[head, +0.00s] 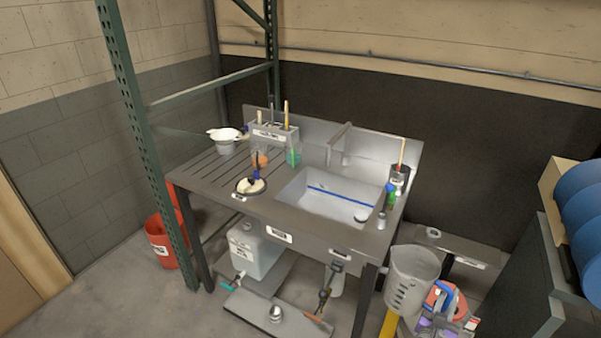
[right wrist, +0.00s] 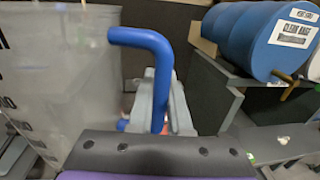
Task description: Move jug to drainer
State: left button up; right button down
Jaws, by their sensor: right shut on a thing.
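The jug (head: 412,270) is a translucent grey measuring jug with dark marks, upright in the air at the lower right of the head view, in front of the sink bench's right end. My right gripper (head: 433,300) is shut on it at its right side. The jug also fills the left of the right wrist view (right wrist: 75,75); the grip point itself is hidden there. The drainer (head: 196,176) is the ribbed board on the left of the bench, left of the sink basin (head: 318,200). My left gripper is not in view.
A funnel-topped pot (head: 226,137), a labelled tool holder (head: 272,135) and a round dish (head: 250,186) stand on or around the drainer. A green rack post (head: 150,150) rises at its left. Blue drums (head: 580,195) stand on the right. The drainer's front left is clear.

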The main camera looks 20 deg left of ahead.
aim_at(231, 175)
jog(key=j+u, duration=0.1)
jog(key=u, duration=0.35)
jog(key=j+u, duration=0.1)
jog(key=u, duration=0.35)
jog(key=i+u, duration=0.1)
jog(key=u, duration=0.3)
jog(key=i+j, duration=0.95)
jog(key=i, duration=0.25)
jog(key=i+j, duration=0.15)
jog(key=i, duration=0.25)
jog(key=i+l, duration=0.15)
